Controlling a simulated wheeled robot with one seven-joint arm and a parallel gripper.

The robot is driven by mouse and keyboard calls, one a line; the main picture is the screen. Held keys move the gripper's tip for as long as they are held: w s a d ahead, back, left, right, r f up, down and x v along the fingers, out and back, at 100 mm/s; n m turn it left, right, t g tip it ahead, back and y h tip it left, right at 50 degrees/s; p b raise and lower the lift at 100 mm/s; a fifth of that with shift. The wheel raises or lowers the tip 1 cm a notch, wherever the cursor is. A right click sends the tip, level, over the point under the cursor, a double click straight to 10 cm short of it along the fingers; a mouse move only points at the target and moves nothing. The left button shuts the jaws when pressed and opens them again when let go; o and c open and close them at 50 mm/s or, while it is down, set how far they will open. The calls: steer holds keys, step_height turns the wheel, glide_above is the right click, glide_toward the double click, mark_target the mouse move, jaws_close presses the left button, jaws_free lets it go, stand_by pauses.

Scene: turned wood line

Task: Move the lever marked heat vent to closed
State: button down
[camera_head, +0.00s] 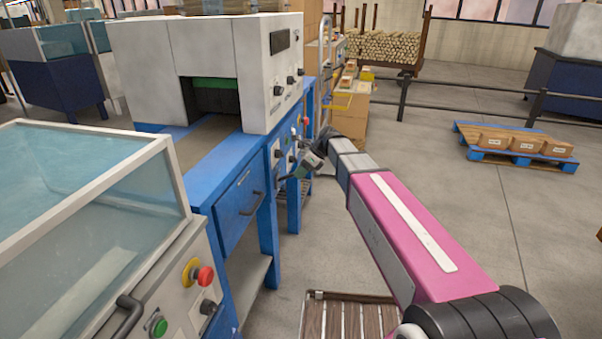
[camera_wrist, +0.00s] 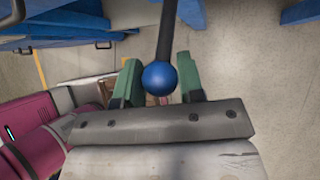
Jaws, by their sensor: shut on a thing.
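In the wrist view a lever shows as a dark rod ending in a blue ball knob (camera_wrist: 160,77). The knob sits between the two green fingers of my gripper (camera_wrist: 161,86), which are shut on the lever. The rod runs from the knob to the top of the picture, where blue framework stands. In the head view my gripper (camera_head: 309,164) is beside the control panels on the right side of the blue machine. There the lever is too small to make out, and no heat vent label can be read.
A grey and white machine housing (camera_head: 215,65) stands on the blue bench (camera_head: 240,200). A glass-covered cabinet (camera_head: 90,190) with a red button (camera_head: 206,276) is near at left. A blue pallet with boxes (camera_head: 515,146) lies at right. The floor around my arm is mostly clear.

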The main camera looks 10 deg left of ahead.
steer(key=c, duration=0.8)
jaws_free()
steer(key=shift+a+r, duration=0.1)
steer(key=shift+o, duration=0.2)
steer(key=v, duration=1)
steer(key=shift+d+r, duration=0.25)
steer(key=shift+d, duration=0.05)
steer(key=shift+w, duration=0.1)
steer(key=s+d+f+n+t+h, duration=0.1)
steer(key=s+d+f+n+h, duration=0.2)
steer(key=s+d+f+n, duration=0.6)
steer(key=s+d+f+n+t+h, duration=0.1)
steer(key=s+d+f+n+h, duration=0.3)
steer(key=s+d+f+n, duration=0.6)
steer(key=d+f, duration=0.3)
steer(key=d, duration=0.2)
steer(key=shift+f, duration=0.4)
